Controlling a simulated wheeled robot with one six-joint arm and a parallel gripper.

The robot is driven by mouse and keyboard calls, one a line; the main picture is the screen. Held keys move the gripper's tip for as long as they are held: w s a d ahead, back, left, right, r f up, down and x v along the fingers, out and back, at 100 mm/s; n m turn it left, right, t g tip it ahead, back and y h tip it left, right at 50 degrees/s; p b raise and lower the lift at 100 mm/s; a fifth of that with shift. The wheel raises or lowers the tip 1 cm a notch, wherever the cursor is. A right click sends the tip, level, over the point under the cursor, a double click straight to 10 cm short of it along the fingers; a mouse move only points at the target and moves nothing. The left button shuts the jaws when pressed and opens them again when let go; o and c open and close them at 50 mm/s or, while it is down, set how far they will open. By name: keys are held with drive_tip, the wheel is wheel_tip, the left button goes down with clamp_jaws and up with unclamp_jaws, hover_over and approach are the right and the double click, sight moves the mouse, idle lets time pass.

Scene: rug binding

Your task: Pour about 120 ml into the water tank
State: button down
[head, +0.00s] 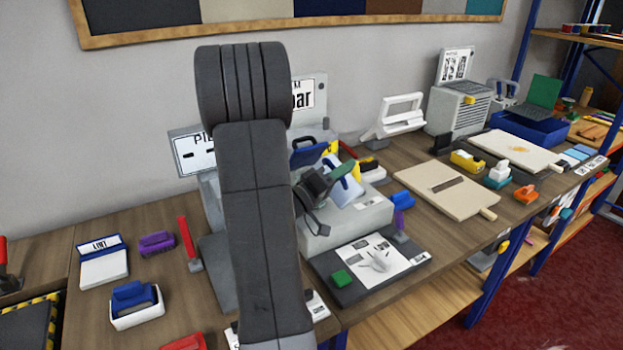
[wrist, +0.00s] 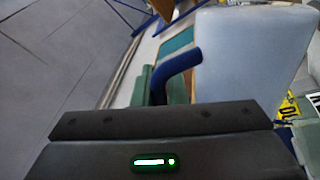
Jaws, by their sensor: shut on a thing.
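My gripper (head: 326,188) is above the grey machine (head: 345,222) at the centre of the bench, partly behind my arm. It is shut on a pale jug (head: 346,192) with blue trim, which looks tilted. In the wrist view, the jug's pale wall (wrist: 250,60) fills the upper right and its dark blue handle (wrist: 178,72) rises from behind the dark gripper body (wrist: 165,122). A dark blue piece (head: 309,152) shows just behind my gripper; I cannot tell whether it belongs to the water tank. The jug's water level and its spout are not clear.
A wooden board (head: 440,188) lies to the right. A blue-and-white holder (head: 135,303) and a purple brush (head: 157,243) are at left.

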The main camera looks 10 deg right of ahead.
drive_tip(key=shift+a+n+p, duration=0.15)
drive_tip(key=shift+n+p, duration=0.15)
idle(0.5)
drive_tip(key=shift+w+a+r+n+t+p, duration=0.15)
drive_tip(key=shift+w+r+n+t+p, duration=0.1)
drive_tip(key=shift+r+n+p, duration=0.35)
drive_tip(key=shift+w+a+r+n+t+p, duration=0.15)
drive_tip(key=shift+w+r+n+t+p, duration=0.2)
drive_tip(key=shift+p, duration=0.45)
idle(0.7)
